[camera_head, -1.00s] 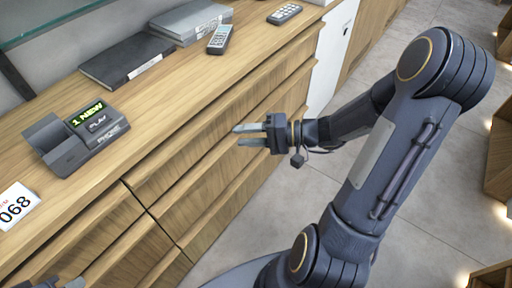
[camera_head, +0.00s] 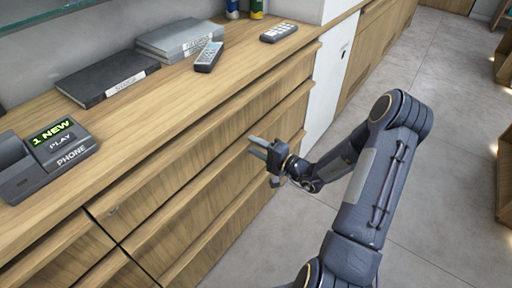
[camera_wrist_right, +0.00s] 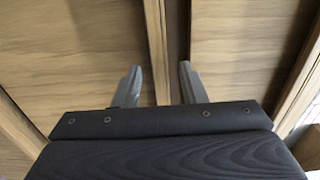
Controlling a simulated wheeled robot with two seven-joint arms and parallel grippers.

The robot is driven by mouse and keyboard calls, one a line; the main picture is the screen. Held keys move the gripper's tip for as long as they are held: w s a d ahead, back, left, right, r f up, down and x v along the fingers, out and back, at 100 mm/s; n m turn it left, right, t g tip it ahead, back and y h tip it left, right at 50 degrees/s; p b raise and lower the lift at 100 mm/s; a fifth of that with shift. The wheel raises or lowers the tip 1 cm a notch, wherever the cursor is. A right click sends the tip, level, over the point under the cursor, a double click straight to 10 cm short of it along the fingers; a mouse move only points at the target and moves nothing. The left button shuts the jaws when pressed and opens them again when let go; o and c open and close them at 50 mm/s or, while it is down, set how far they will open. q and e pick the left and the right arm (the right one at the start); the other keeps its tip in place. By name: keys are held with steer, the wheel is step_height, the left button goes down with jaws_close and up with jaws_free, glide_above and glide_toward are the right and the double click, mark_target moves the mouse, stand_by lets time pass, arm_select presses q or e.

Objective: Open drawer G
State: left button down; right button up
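The wooden counter has several drawer fronts, and I can read no letters on them, so I cannot tell which is drawer G. A wide upper drawer front (camera_head: 190,138) and a wide lower drawer front (camera_head: 185,205) run along the counter's right part. The drawers in view look closed. My right gripper (camera_head: 250,146) is open and empty, with its fingers towards these fronts. In the right wrist view, the open fingers (camera_wrist_right: 158,82) sit on either side of a wooden edge strip (camera_wrist_right: 162,40) between two panels. I cannot tell whether they touch it. My left gripper is not in view.
On the countertop are a phone answering machine (camera_head: 48,158), a black binder (camera_head: 108,77), grey binders (camera_head: 180,38), a remote (camera_head: 208,56) and another small keypad device (camera_head: 279,32). A white panel (camera_head: 328,85) stands right of the drawers. The grey floor (camera_head: 425,165) is open.

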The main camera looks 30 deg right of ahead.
steer(key=shift+w+a, duration=0.1)
jaws_close()
stand_by(0.4)
